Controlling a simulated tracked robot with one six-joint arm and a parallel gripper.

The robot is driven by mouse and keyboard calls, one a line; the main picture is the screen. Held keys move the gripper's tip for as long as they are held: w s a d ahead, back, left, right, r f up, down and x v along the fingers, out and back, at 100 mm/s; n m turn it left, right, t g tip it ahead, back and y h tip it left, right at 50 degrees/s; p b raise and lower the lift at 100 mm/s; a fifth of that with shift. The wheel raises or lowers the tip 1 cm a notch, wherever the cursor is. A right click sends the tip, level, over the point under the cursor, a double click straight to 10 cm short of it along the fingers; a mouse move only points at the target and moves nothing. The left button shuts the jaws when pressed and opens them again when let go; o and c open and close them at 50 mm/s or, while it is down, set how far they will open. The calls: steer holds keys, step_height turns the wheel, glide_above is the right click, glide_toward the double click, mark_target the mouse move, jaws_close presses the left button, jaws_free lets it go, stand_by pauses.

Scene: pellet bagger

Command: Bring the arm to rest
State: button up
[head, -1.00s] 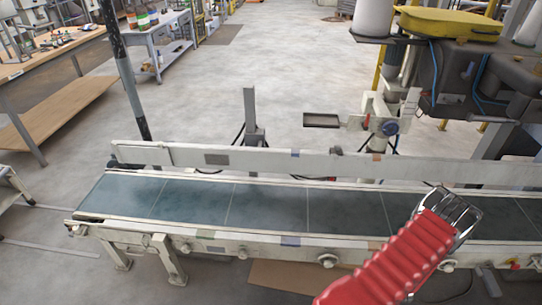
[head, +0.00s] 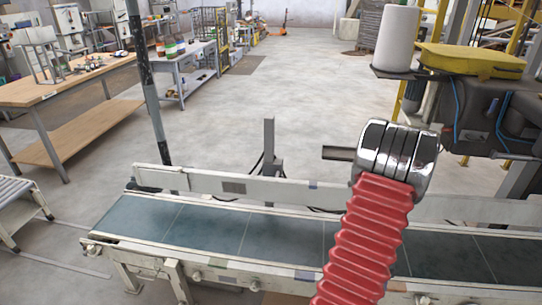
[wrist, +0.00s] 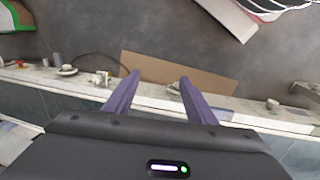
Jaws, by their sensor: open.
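My arm shows in the head view as a red ribbed sleeve with a shiny metal joint at its top, standing in front of the conveyor (head: 215,239). The gripper itself is hidden in that view. In the wrist view my gripper (wrist: 158,88) has two purple fingers spread apart, with nothing between them. Beyond the fingers lie the conveyor's pale side rail (wrist: 245,113) and a brown flat sheet (wrist: 175,73) on the grey floor.
The bagging machine (head: 480,110) with a yellow lid stands at the right. A wooden workbench (head: 75,82) and a grey table (head: 185,60) stand at the left back. A white slatted piece (head: 18,205) is at the left edge. Open floor (head: 290,85) lies behind the conveyor.

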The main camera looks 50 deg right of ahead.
steer(key=w+a+r+n+t, duration=0.1)
steer(key=w+a+r+n, duration=0.3)
steer(key=w+a+r, duration=1.35)
steer(key=w+a+r+n+t, duration=0.2)
steer(key=a+r, duration=0.4)
steer(key=a, duration=0.3)
steer(key=w+a+r+n+t, duration=0.2)
steer(key=w+a+r+n, duration=0.1)
steer(key=a+r, duration=0.4)
steer(key=w+a+r+n+t, duration=0.2)
steer(key=a+r, duration=0.4)
steer(key=a, duration=0.7)
steer(key=shift+w+a+r+n+t+y, duration=0.2)
steer(key=shift+w+r+n+t+y, duration=0.15)
steer(key=shift+n, duration=0.45)
